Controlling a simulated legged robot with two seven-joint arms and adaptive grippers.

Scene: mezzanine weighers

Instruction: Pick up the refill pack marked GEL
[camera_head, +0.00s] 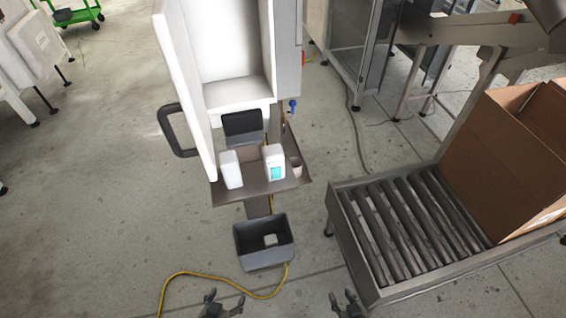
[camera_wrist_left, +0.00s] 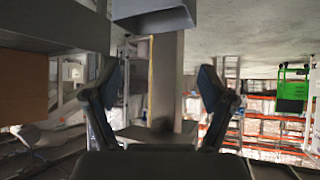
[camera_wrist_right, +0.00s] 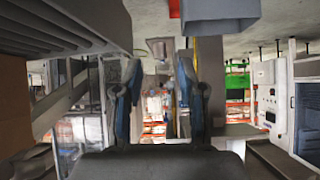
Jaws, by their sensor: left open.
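Two white packs stand upright on a small brown shelf (camera_head: 256,188) in the head view. The right pack (camera_head: 275,163) has a teal label; the left pack (camera_head: 231,170) shows a plain white face. No lettering is readable, so I cannot tell which is marked GEL. My left gripper (camera_head: 223,303) is low in the head view, well below the shelf and apart from the packs; its fingers are spread and empty in the left wrist view (camera_wrist_left: 160,100). My right gripper (camera_head: 346,303) is low beside the roller conveyor, also open and empty in the right wrist view (camera_wrist_right: 158,95).
A small cup (camera_head: 296,167) stands right of the labelled pack. A grey bin (camera_head: 264,262) with a small pale item inside is below the shelf. A white cabinet with an open door (camera_head: 187,80) rises behind. A roller conveyor (camera_head: 345,235) with a cardboard box (camera_head: 480,150) is at right.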

